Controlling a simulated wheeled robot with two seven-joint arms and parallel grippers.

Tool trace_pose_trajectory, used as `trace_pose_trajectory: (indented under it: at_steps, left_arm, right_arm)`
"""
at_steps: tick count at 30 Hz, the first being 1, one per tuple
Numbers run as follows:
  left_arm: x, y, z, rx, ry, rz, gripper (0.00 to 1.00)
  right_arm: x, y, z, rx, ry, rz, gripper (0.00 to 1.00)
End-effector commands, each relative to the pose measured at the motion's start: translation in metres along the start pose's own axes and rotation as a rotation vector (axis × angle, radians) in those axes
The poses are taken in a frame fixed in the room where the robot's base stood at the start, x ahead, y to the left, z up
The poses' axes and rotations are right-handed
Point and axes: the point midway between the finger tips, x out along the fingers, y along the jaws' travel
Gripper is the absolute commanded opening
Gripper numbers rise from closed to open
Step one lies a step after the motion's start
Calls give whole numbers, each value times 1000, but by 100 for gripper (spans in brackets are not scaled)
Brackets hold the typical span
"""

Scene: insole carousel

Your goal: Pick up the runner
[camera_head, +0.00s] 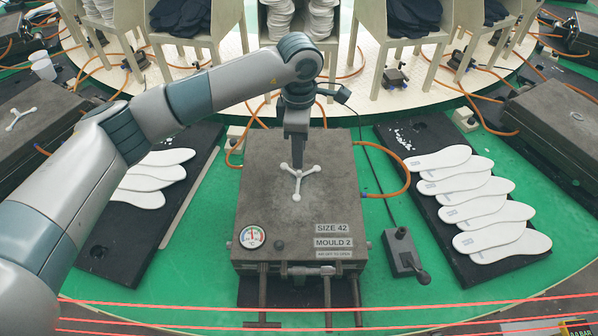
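The runner (299,184), a small white three-armed piece, lies on the top of the dark grey mould block (265,225) labelled size 42, mould 2. My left gripper (297,166) points straight down over the runner's centre. Its tips are at or just above the runner and hide part of the runner's upper arm. I cannot tell whether the fingers touch it or whether they are open or shut. My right gripper is not in view.
White insoles lie on black boards at the right (436,188) and left (108,228). A lever box (402,250) stands right of the mould. Red lines cross the front. Another white three-armed piece (19,118) lies far left.

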Motion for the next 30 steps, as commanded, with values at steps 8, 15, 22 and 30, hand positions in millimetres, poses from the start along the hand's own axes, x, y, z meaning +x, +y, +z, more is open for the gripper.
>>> trace_pose_trajectory:
  at_steps: [8, 15, 22, 30]
  left_arm:
    - [4, 0, 0, 0, 0, 2, 33]
    - [6, -1, 0, 0, 0, 0, 33]
    - [22, -5, 1, 0, -1, -3, 33]
    - [51, -6, 1, -1, 0, 0, 33]
  right_arm:
    - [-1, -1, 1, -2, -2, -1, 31]
    - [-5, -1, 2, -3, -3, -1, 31]
    - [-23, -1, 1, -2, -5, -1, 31]
    - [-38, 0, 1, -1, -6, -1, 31]
